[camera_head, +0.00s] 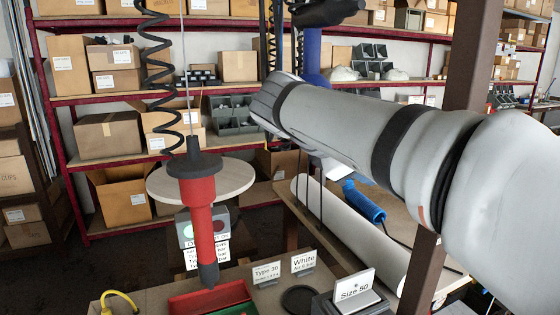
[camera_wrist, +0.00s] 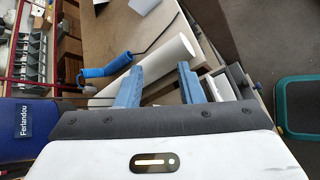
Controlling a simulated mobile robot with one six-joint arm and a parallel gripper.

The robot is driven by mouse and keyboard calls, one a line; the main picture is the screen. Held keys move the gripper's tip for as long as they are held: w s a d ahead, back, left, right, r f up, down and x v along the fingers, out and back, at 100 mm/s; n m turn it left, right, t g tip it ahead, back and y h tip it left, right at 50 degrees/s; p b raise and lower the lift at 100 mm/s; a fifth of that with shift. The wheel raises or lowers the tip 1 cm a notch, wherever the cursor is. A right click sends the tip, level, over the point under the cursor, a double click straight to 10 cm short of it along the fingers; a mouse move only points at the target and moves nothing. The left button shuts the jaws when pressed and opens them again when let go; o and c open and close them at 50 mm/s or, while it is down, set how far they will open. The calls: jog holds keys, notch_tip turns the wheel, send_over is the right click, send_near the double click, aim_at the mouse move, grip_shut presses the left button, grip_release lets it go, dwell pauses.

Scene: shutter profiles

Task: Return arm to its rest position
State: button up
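My arm (camera_head: 350,130) reaches from the right edge of the head view to its middle, above a workbench. I cannot make out my gripper in the head view. In the wrist view my gripper (camera_wrist: 160,86) shows two blue fingers standing apart, with nothing held between them. Beyond the fingers lie the bench and a long white tube.
The white tube (camera_head: 350,232) lies on the bench beside a blue coiled tool (camera_head: 364,201). A red hanging screwdriver (camera_head: 200,215) is on a black coiled cord at left. A brown post (camera_head: 468,70) stands close to my arm. Shelves with boxes (camera_head: 109,136) line the back.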

jog(key=s+f+m+g+y, duration=0.1)
jog(key=s+f+m+y, duration=0.2)
jog(key=s+f+m, duration=0.2)
jog(key=s+f+m+y, duration=0.3)
jog(key=s+f+m, duration=0.3)
jog(key=f, duration=0.6)
jog(key=s+f+m+g+y, duration=0.1)
jog(key=s+f+m+y, duration=0.2)
jog(key=f, duration=0.6)
jog(key=s+m, duration=0.2)
jog(key=shift+s+d+f+m+g, duration=0.25)
jog(key=shift+d+m+g, duration=0.05)
jog(key=shift+d, duration=0.05)
